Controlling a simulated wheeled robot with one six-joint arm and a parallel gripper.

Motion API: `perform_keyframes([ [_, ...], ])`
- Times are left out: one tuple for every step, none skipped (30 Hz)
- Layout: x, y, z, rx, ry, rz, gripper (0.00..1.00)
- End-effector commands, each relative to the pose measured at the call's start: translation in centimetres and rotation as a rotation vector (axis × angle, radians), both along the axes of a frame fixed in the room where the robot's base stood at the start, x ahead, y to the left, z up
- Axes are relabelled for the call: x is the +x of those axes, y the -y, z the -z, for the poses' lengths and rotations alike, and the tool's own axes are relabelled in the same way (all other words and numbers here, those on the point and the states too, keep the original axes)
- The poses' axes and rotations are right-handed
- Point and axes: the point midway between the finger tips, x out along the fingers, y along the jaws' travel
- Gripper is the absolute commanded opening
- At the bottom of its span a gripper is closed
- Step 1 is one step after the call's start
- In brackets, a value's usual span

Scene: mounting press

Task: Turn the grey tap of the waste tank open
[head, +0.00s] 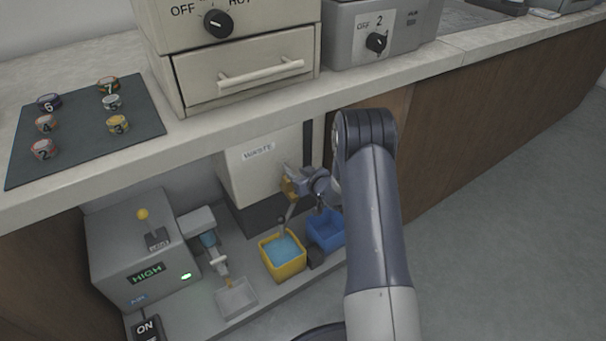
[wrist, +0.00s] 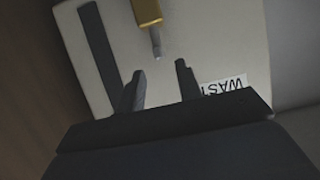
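The waste tank (head: 240,182) is a cream box with a "WASTE" label, under the counter. In the wrist view its face (wrist: 215,40) fills much of the picture, with the label upside down at lower right. A brass fitting (wrist: 146,10) with a short grey tap lever (wrist: 156,42) sticks out from it at the top. My gripper (wrist: 158,78) is open, its two dark fingers apart and nothing between them. The lever tip lies just beyond the fingertips, roughly between them, apart from both. In the head view my gripper (head: 294,178) is beside the brass fitting (head: 289,190) and partly hides it.
A yellow tub (head: 283,268) with blue liquid and a blue tub (head: 326,228) stand below my gripper. A grey machine (head: 130,245) reading "HIGH" stands at left. The counter edge (head: 270,108) runs above. Open floor (head: 510,230) lies at right.

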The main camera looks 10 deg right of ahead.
Motion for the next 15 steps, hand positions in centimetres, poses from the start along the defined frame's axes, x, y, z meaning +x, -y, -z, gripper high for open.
perform_keyframes([
  [-0.7,0.3,-0.5,0.001,-0.003,0.003,0.33],
  [-1.1,0.4,-0.7,0.001,-0.003,0.003,0.33],
  [-1.5,0.6,-0.9,0.001,-0.001,0.002,0.33],
  [-1.8,0.7,-1.0,0.0,-0.001,0.001,0.33],
  [-2.1,0.7,-1.0,0.0,-0.001,0.001,0.33],
  [-2.4,0.9,-1.1,0.0,-0.001,0.001,0.33],
  [-2.5,0.9,-1.2,0.001,0.0,0.001,0.33],
  [-2.7,1.0,-1.2,0.001,0.0,0.001,0.33],
  [-2.8,1.0,-1.2,0.001,0.0,0.002,0.33],
  [-2.9,1.0,-1.2,0.001,0.0,0.002,0.33],
  [-2.9,1.0,-1.2,0.001,0.0,0.0,0.33],
  [-2.9,1.0,-1.2,0.001,0.0,0.0,0.33],
  [-3.0,1.0,-1.2,0.001,0.0,0.0,0.33],
  [-2.9,1.0,-1.2,0.001,0.0,0.0,0.33],
  [-2.9,1.0,-1.2,0.001,0.0,0.0,0.33],
])
